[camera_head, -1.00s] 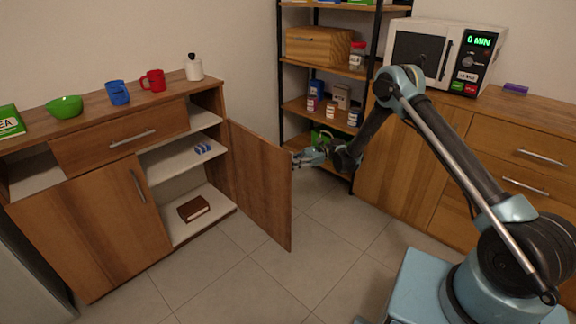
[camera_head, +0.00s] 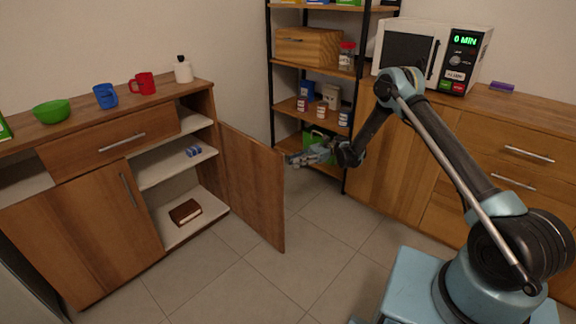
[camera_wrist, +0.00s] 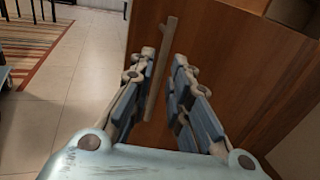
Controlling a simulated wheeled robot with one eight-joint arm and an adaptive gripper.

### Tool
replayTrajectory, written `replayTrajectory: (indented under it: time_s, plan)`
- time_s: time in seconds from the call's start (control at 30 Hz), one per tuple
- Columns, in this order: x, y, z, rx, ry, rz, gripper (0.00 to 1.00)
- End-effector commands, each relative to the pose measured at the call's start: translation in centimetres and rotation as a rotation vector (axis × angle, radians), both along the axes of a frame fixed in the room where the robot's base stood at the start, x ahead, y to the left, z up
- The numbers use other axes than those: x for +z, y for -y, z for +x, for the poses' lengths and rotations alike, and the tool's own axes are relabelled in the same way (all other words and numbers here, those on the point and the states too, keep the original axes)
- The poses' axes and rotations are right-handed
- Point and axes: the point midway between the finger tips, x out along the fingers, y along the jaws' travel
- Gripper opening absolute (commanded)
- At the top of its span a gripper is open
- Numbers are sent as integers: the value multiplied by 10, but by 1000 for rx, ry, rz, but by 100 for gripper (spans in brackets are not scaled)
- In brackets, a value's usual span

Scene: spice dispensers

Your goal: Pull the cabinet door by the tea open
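The brown cabinet (camera_head: 60,138) stands at the left, with the green tea box (camera_head: 5,131) cut off at the left end of its top. The left door (camera_head: 75,235), below the tea, is closed, with a metal handle (camera_head: 128,190). The right door (camera_head: 252,190) stands wide open. My gripper (camera_head: 292,160) is at the free edge of this right door, on its outer side. In the wrist view, my gripper (camera_wrist: 164,60) has its fingers apart, with the door's bar handle (camera_wrist: 157,85) showing between them. Contact with the handle cannot be told.
A green bowl (camera_head: 52,111), blue mug (camera_head: 106,96), red mug (camera_head: 143,84) and white bottle (camera_head: 183,70) stand on the cabinet. A black-framed shelf (camera_head: 270,85) is behind my gripper. A wooden counter (camera_head: 400,150) with a microwave (camera_head: 408,50) is right. The floor (camera_head: 260,290) before the cabinet is clear.

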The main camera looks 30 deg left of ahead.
Motion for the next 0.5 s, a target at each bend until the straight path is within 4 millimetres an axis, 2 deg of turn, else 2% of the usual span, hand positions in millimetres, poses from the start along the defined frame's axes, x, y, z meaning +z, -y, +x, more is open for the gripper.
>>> replayTrajectory:
  time_s: [0.1,0.2,0.5]
  plan:
    - [-1,10,19,-2,0,0,17]
    - [-1,17,30,0,0,0,17]
    - [-1,24,43,1,0,0,17]
